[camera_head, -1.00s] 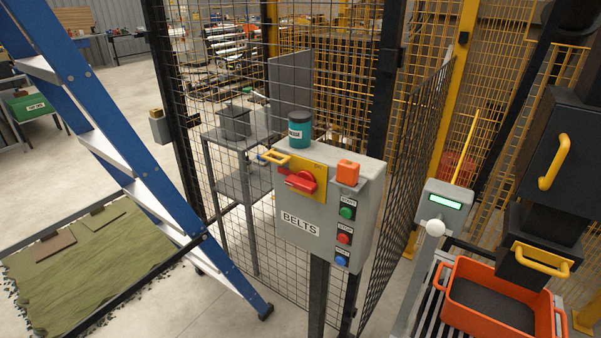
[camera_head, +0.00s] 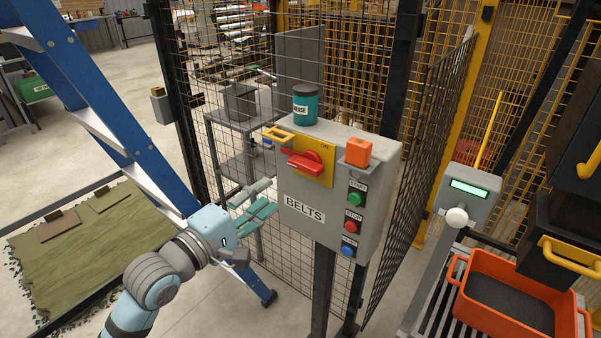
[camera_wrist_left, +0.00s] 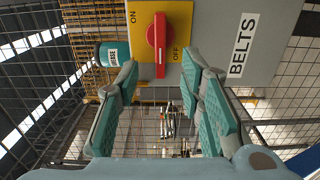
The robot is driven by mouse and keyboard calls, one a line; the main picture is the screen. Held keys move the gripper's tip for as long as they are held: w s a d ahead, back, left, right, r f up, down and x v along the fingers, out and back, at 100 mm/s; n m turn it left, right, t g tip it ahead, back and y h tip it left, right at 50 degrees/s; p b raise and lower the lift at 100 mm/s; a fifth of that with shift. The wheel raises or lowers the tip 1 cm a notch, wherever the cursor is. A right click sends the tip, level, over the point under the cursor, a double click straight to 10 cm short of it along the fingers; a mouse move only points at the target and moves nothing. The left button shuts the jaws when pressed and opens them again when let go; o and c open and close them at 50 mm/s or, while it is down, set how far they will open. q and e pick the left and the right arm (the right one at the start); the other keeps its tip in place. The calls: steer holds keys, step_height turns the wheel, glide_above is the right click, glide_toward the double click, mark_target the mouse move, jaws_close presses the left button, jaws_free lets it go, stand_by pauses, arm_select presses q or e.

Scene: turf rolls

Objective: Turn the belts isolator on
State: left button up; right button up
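The grey BELTS box (camera_head: 304,215) stands on a post at the fence, right of centre. Its yellow plate (camera_head: 322,173) carries the red isolator handle (camera_head: 302,161), which lies roughly level and points left, toward the OFF side. In the left wrist view the red handle (camera_wrist_left: 159,42) runs up and down the picture, with ON to its left and OFF beside its lower end. My left gripper (camera_head: 267,199) is below and left of the handle, apart from it. Its fingers are spread and empty in the left wrist view (camera_wrist_left: 165,98). My right gripper is not in view.
A teal grease tin (camera_head: 306,104) stands on the box top, with an orange block (camera_head: 358,151) at the front right. Green, red and blue buttons run down the box's right side. A blue ladder (camera_head: 110,120) stands left; mesh fence (camera_head: 285,250) is behind.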

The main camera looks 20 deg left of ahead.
mark_target(302, 169)
arm_select(q)
steer(key=b+x, duration=0.1)
steer(key=x, duration=1.1)
steer(key=shift+w, duration=0.15)
steer(key=shift+d, duration=0.1)
jaws_close()
